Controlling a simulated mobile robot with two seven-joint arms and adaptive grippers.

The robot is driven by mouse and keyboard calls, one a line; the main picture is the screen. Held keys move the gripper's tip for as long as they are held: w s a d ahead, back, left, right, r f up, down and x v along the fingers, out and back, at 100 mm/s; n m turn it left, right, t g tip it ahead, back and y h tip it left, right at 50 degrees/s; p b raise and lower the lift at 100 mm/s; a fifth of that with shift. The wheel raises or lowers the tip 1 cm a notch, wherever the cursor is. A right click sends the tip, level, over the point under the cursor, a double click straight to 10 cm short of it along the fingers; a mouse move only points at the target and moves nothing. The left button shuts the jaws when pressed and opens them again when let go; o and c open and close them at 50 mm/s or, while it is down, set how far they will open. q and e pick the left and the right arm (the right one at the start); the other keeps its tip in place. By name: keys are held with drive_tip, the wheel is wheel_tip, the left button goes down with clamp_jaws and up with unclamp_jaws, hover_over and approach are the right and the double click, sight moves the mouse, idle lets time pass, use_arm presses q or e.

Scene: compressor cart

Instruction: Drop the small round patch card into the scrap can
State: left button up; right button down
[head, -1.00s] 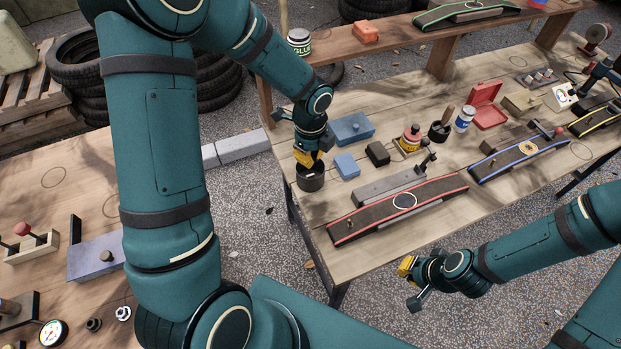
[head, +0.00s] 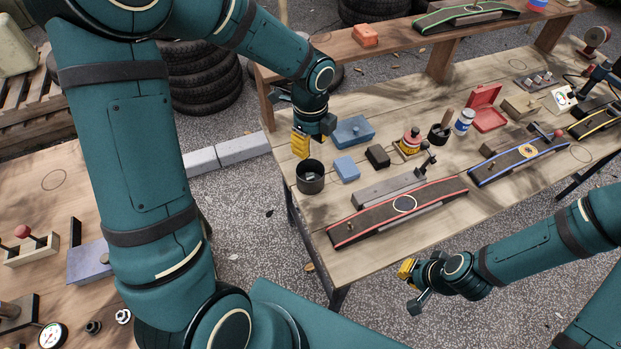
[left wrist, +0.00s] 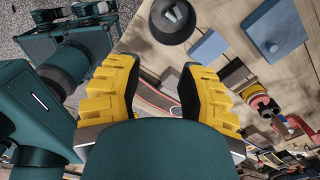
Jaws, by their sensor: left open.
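The scrap can (head: 310,185) is a dark round can at the near left corner of the workbench. It also shows at the top of the left wrist view (left wrist: 168,34), with small pale grey pieces (left wrist: 176,13) inside. I cannot tell whether the small round patch card is among them; I cannot pick it out elsewhere. My left gripper (head: 301,146) is above the can's far rim, clear of it. In the left wrist view its yellow fingers (left wrist: 157,75) are apart with nothing between them. My right gripper (head: 407,270) hangs off the bench's front edge, its opening unclear.
A light blue block (head: 346,169), a blue box (head: 353,130) and a dark block (head: 377,156) stand right of the can. A red-edged belt strip (head: 370,220) with a white ring lies in front. A raised shelf (head: 400,42) runs along the back.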

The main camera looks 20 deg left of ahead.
use_arm(q)
wheel_tip(320, 180, up, 6)
idle(0.7)
